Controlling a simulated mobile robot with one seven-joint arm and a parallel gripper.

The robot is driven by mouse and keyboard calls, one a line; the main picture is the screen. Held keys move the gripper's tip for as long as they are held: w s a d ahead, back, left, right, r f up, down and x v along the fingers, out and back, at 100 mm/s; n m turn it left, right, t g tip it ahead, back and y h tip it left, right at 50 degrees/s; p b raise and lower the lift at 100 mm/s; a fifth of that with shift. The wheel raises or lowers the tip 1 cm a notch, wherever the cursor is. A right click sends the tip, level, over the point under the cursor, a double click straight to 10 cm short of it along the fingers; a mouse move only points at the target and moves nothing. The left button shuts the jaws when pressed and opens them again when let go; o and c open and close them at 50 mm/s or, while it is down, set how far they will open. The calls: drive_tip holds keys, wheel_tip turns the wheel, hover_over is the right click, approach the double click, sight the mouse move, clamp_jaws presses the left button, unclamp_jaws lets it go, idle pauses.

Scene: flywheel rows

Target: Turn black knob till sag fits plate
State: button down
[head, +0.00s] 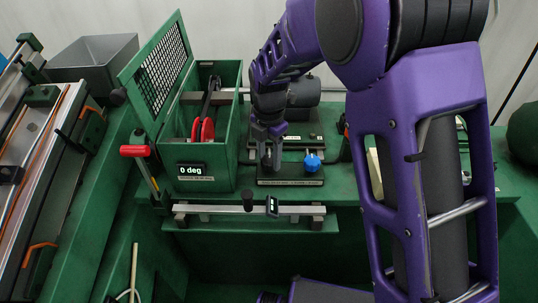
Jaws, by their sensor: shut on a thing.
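My gripper (268,160) comes down from above onto the small dark base (290,181) beside the green box. It is shut on the black knob (266,163), which the fingers mostly hide. A blue knob (312,163) stands just right of it on the same base. The black belt (211,100) runs in the open green box over a red pulley (203,131); its sag is too small to judge.
The green box (238,155) has a mesh lid (162,70) raised and a display (191,170) reading 0 deg. A red-handled lever (135,151) stands at its left. A metal rail (230,210) with a small gauge (272,206) lies in front. A grey bin (95,60) is behind left.

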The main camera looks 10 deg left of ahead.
drive_tip(key=m+p, duration=0.1)
drive_tip(key=m, duration=0.5)
drive_tip(key=shift+r, duration=0.1)
drive_tip(key=m+p, duration=0.1)
drive_tip(key=m, duration=0.4)
drive_tip(key=shift+w, duration=0.1)
drive_tip(key=m, duration=0.5)
drive_tip(key=shift+m+p, duration=0.3)
drive_tip(key=shift+m, duration=0.1)
drive_tip(key=m, duration=0.5)
drive_tip(key=m+p, duration=0.1)
drive_tip(key=m, duration=0.5)
drive_tip(key=m+p, duration=0.1)
drive_tip(key=m, duration=0.4)
drive_tip(key=m+p, duration=0.1)
drive_tip(key=m, duration=0.4)
drive_tip(key=shift+m+p, duration=0.35)
drive_tip(key=shift+m, duration=0.05)
drive_tip(key=m+p, duration=0.1)
drive_tip(key=m, duration=0.4)
drive_tip(key=shift+p, duration=0.4)
drive_tip(key=shift+m, duration=0.3)
